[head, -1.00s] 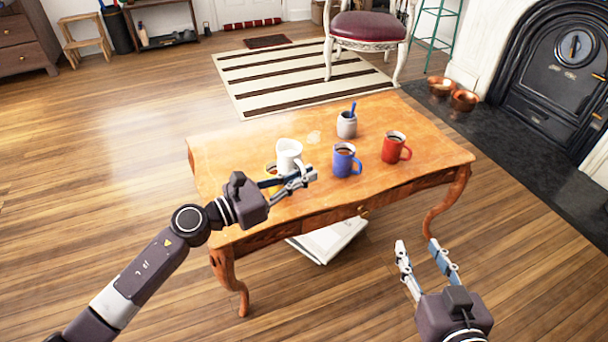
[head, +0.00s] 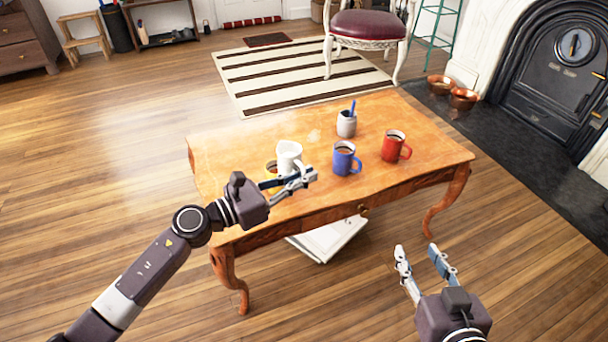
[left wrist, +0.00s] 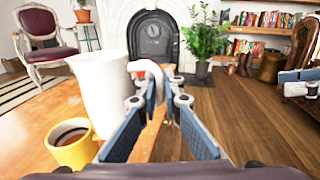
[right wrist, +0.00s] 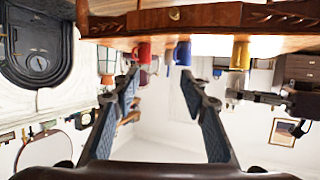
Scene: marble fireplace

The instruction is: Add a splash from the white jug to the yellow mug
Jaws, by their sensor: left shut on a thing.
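The white jug (head: 288,156) is held over or close by the near left part of the table, roughly upright. My left gripper (head: 305,177) is shut on its handle, on the jug's right side; the jug fills the left of the left wrist view (left wrist: 102,88). The yellow mug (head: 272,182) stands on the table, partly hidden behind the jug and gripper. In the left wrist view the yellow mug (left wrist: 76,154) holds a dark drink, just left of the jug's lower part. I see no stream of liquid. My right gripper (head: 425,258) is open and empty, in front of the table.
On the wooden table (head: 240,140) stand a blue mug (head: 344,160), a red mug (head: 393,148) and a grey pot (head: 346,124) with a blue utensil. The blue mug is close to the right of my left gripper. The table's left back area is clear.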

